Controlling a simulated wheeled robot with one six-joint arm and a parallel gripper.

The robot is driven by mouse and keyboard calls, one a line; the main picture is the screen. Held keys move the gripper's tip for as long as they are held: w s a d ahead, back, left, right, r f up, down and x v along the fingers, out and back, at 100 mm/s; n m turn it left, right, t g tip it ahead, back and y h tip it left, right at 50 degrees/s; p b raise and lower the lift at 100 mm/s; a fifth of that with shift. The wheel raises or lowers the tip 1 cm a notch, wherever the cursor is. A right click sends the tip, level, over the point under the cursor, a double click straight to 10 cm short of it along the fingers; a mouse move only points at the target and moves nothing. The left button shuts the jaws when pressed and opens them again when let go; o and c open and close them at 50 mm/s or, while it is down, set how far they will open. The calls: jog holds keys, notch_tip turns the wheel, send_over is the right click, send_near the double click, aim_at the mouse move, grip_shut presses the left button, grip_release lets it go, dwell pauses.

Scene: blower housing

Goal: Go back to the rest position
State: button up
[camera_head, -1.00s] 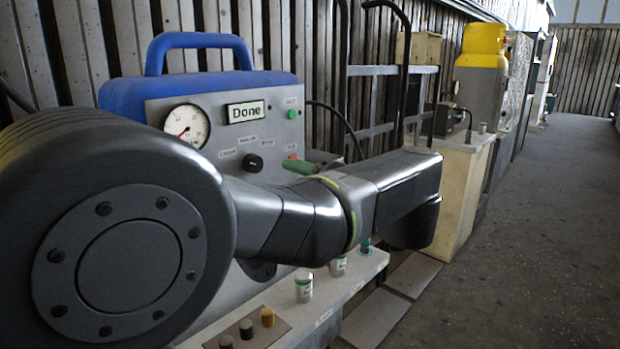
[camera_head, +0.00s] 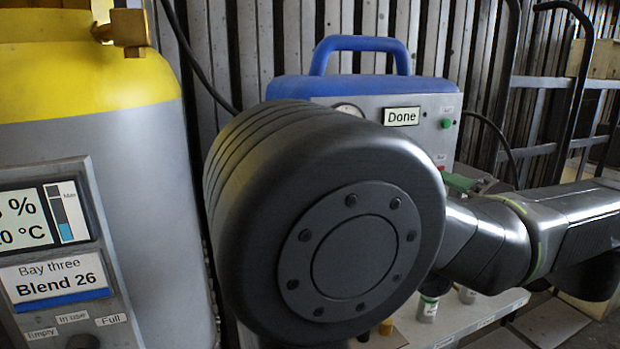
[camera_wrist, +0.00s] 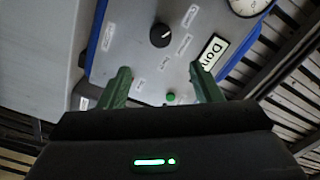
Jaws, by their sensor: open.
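My gripper (camera_wrist: 160,72) shows in the wrist view with its two green fingers apart and nothing between them. Beyond the fingers is the grey front of a blue-cased machine, with a black knob (camera_wrist: 160,35), a green button (camera_wrist: 170,97) and a display (camera_wrist: 211,50). In the head view my arm crosses in front of this machine (camera_head: 440,104) and hides much of its panel. Its display (camera_head: 402,117) reads "Done". The wrist view does not show clearly whether the fingers touch the panel; they appear apart from it.
A grey gas cylinder (camera_head: 140,150) with a yellow top stands close at the left, its panel (camera_head: 62,278) reading "Bay three Blend 26". Small jars (camera_head: 428,306) stand on the shelf (camera_head: 490,308) below the machine.

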jog(key=b+x, duration=0.2)
jog(key=x, duration=1)
jog(key=shift+w+a, duration=0.15)
jog(key=shift+w, duration=0.15)
jog(key=shift+s, duration=0.1)
jog(key=p+v, duration=0.3)
jog(key=v, duration=1)
jog(key=w+a+m+p, duration=0.4)
jog(key=w+m+p, duration=0.8)
jog(key=p, duration=1.2)
jog(key=m, duration=0.3)
jog(key=shift+w+m, duration=0.2)
jog(key=shift+m, duration=0.2)
jog(key=shift+a+f, duration=0.1)
jog(key=shift+a, duration=0.05)
dwell(0.4)
jog(key=shift+a, duration=0.1)
